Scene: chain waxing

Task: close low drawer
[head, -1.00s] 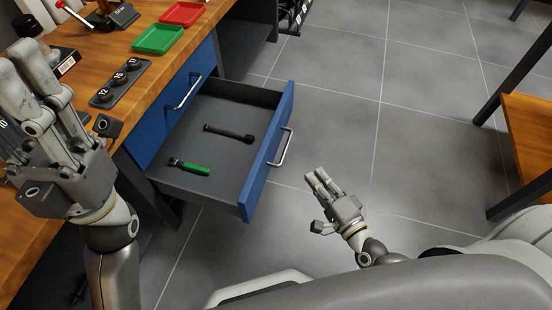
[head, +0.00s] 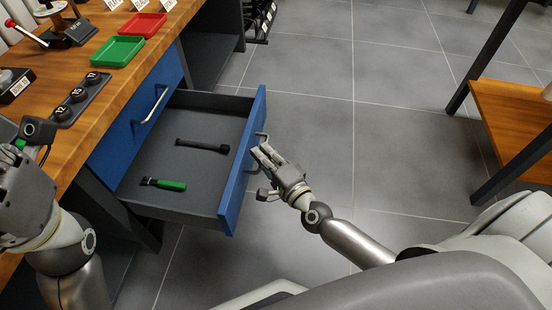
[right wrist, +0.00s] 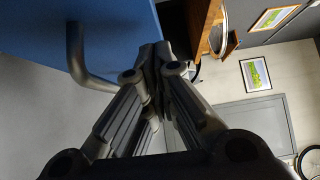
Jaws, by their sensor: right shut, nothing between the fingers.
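The low drawer (head: 165,205) stands pulled out from under the workbench, its blue front facing right with a metal handle (head: 262,140). A green-handled tool (head: 163,184) and a black tool (head: 203,145) lie inside it. My right gripper (head: 262,152) is shut and empty beside the drawer front, close to the handle; I cannot tell whether it touches. In the right wrist view, the shut fingers (right wrist: 155,65) are beside the blue front (right wrist: 112,30) and the bent handle (right wrist: 82,60). My left gripper (head: 18,180) is at the left edge over the bench, its fingers partly hidden and cut off.
The wooden bench top (head: 105,105) carries a green tray (head: 118,51), a red tray (head: 142,25) and a dark holder with round numbered pieces (head: 78,97). A closed blue upper drawer (head: 128,140) sits above. The tiled floor (head: 385,130) to the right is clear up to a wooden-topped table (head: 515,120).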

